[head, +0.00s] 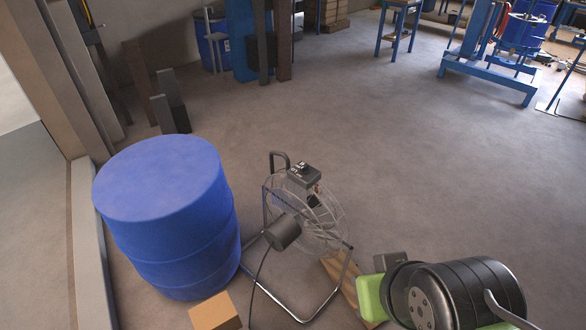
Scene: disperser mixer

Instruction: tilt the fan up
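The fan (318,222) stands on the floor near the middle of the head view. It has a round wire cage on a bent metal tube stand. Its dark motor (283,232) points toward the lower left, so I see the fan from behind and above. The cage leans, but its exact tilt is hard to judge. A dark box sits at the cage's top, with a black curved handle beside it. A black cable runs down from the motor. My gripper is not visible, and nothing is seen touching the fan.
A large blue drum (165,225) stands close left of the fan. A cardboard box (215,312) lies at the front. A black ribbed machine with green parts (455,292) is at the lower right, near a wooden board. Open floor lies behind the fan; blue equipment stands farther back.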

